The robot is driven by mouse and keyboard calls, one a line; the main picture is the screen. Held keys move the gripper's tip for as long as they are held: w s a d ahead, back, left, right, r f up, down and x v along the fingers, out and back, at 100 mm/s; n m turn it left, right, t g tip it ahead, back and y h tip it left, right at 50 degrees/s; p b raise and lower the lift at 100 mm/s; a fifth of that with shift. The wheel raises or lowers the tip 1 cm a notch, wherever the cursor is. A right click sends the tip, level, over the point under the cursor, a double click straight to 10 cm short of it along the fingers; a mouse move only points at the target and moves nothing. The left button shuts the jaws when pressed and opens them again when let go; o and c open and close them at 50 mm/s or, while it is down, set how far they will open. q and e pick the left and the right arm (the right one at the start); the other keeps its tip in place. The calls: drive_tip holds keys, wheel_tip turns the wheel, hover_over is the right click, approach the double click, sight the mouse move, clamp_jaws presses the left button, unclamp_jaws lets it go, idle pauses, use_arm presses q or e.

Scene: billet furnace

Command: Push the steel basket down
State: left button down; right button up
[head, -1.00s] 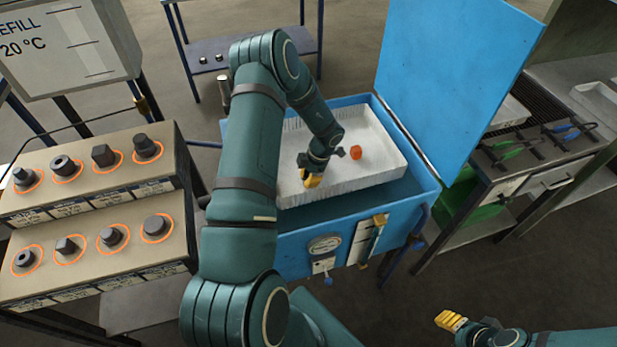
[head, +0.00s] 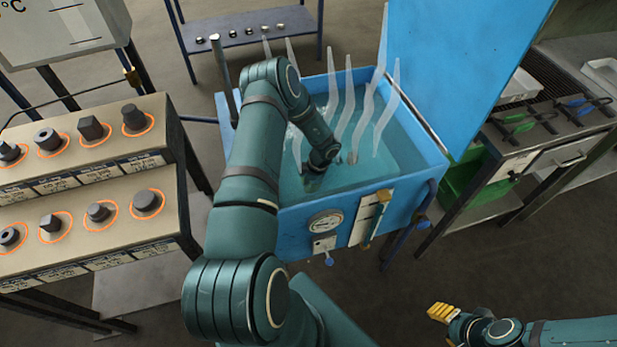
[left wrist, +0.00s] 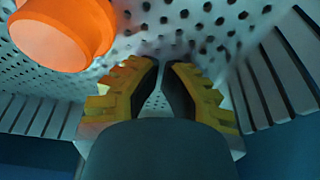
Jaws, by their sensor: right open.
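The steel basket is under the liquid in the blue tank (head: 400,205) in the head view, where only the liquid surface shows. In the left wrist view its perforated floor (left wrist: 215,45) and slotted walls (left wrist: 272,90) show. A glowing orange billet (left wrist: 65,30) lies in it at the upper left. My left arm reaches down into the tank, its gripper hidden below the surface in the head view. In the left wrist view my left gripper (left wrist: 162,65) points at the basket, its yellow-padded fingertips together. My right gripper (head: 441,312) is open, outside the tank at the lower right.
White wavy plumes (head: 350,110) rise from the tank. Its blue lid (head: 455,75) stands open. A bench with tongs (head: 540,130) is at the right, a small table (head: 250,32) behind.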

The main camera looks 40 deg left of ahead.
use_arm(q)
wheel_tip(320, 180, down, 7)
drive_tip(key=b, duration=0.3)
use_arm(e)
drive_tip(key=f, duration=0.2)
drive_tip(key=w+f, duration=0.1)
drive_tip(key=f, duration=0.1)
drive_tip(key=shift+d, duration=0.1)
use_arm(q)
drive_tip(key=shift+s, duration=0.1)
drive_tip(key=shift+r, duration=0.1)
use_arm(e)
drive_tip(key=shift+r, duration=0.1)
use_arm(q)
wheel_tip(320, 180, up, 5)
drive_tip(key=p, duration=0.4)
drive_tip(key=shift+p, duration=0.35)
drive_tip(key=v, duration=0.6)
drive_tip(key=p+v, duration=0.1)
drive_tip(key=v, duration=0.2)
drive_tip(key=shift+w+d, duration=0.1)
drive_tip(key=shift+w, duration=0.15)
use_arm(e)
drive_tip(key=r, duration=0.3)
drive_tip(key=w+r, duration=0.1)
drive_tip(key=r, duration=0.1)
drive_tip(key=shift+w+a+r, duration=0.15)
drive_tip(key=shift+a+r, duration=0.05)
drive_tip(key=shift+r, duration=0.2)
